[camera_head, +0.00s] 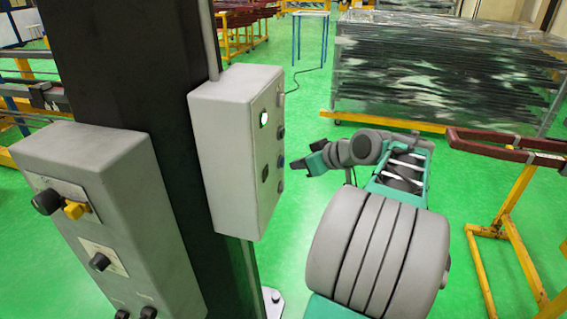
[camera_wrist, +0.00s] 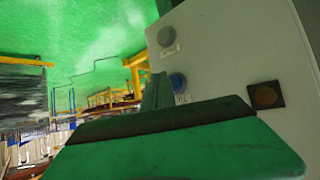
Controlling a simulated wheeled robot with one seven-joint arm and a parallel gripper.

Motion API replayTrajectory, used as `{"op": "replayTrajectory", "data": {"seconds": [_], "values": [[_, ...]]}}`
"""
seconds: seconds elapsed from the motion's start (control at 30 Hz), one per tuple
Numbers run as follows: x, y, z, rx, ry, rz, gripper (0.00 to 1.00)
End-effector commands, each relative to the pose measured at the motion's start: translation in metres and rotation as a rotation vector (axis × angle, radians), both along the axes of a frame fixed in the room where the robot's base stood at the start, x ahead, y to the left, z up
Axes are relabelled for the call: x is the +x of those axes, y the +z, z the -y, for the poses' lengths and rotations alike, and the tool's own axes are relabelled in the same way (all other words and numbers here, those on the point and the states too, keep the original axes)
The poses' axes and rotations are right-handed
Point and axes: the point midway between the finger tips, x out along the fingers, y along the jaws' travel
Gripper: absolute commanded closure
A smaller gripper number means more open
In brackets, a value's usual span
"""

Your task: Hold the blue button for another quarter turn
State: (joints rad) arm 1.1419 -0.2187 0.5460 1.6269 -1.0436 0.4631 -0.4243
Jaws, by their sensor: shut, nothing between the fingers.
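The blue button (camera_wrist: 177,82) is on the grey control box (camera_head: 222,150); in the wrist view it shows just beyond the green fingers, beside a small label. My gripper (camera_head: 298,166) is shut and empty, to the right of the box's button face in the head view. In the wrist view the tip of my gripper (camera_wrist: 158,94) appears close beside the blue button. I cannot tell whether it touches. The green finger body covers the lower part of the wrist view and hides part of the box face.
A second control box (camera_head: 95,190) is at left. Green floor (camera_head: 310,110) is clear behind my gripper.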

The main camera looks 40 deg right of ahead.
Motion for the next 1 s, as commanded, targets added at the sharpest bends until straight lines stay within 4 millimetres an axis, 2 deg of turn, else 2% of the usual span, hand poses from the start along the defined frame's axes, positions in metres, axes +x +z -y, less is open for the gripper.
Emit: {"op": "replayTrajectory", "data": {"seconds": [1.0], "values": [[0.010, 0.000, -0.008, 0.000, 0.000, 0.000, 1.00]]}}
